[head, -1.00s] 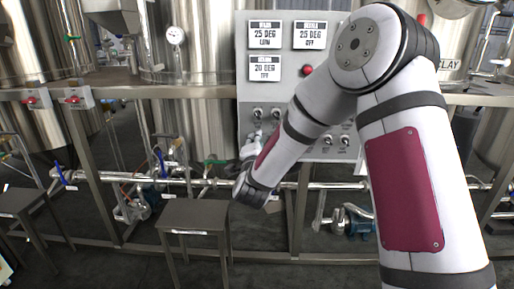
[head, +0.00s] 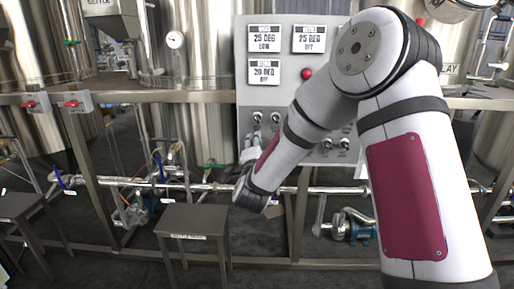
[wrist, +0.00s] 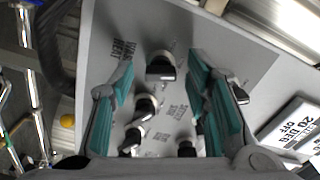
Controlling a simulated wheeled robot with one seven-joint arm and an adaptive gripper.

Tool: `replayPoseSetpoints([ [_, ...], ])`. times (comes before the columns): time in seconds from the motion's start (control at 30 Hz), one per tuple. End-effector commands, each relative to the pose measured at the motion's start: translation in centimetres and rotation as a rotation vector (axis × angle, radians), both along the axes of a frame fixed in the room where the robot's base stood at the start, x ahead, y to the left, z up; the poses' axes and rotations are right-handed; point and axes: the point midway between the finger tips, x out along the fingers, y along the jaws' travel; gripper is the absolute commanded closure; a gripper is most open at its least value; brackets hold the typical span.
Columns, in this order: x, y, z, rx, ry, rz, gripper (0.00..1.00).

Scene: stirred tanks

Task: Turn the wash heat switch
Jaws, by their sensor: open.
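The grey control panel (head: 310,90) has several black-handled switches on its lower part. In the wrist view, one switch (wrist: 160,66) sits between the fingertips of my gripper (wrist: 162,72), with no clear contact visible. A panel label beside it (wrist: 122,48) seems to end in "HEAT"; its first word is too small to be sure of, so I cannot confirm which switch is the wash heat one. My gripper has teal pads and is open, facing the panel. In the head view it (head: 249,150) is at the panel's lower left, partly hidden by my arm.
More switches (wrist: 146,107) lie close to the fingers. Display plates (head: 265,38) and a red button (head: 307,73) are above.

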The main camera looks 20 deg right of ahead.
Motion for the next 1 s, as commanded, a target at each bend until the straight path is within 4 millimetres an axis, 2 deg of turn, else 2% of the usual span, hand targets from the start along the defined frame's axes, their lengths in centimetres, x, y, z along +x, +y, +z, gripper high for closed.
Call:
replayPoseSetpoints([
  [0.13, -0.6, 0.3, 0.0, 0.000, 0.001, 0.002, 0.57],
  [0.23, -1.8, 0.7, 0.0, -0.002, 0.002, 0.003, 0.57],
  [0.5, -7.0, 2.4, 0.0, -0.001, 0.001, 0.004, 0.57],
  [0.7, -10.0, 3.3, 0.0, 0.000, 0.000, 0.002, 0.57],
  [1.0, -11.5, 3.7, 0.0, 0.000, 0.000, 0.000, 0.57],
])
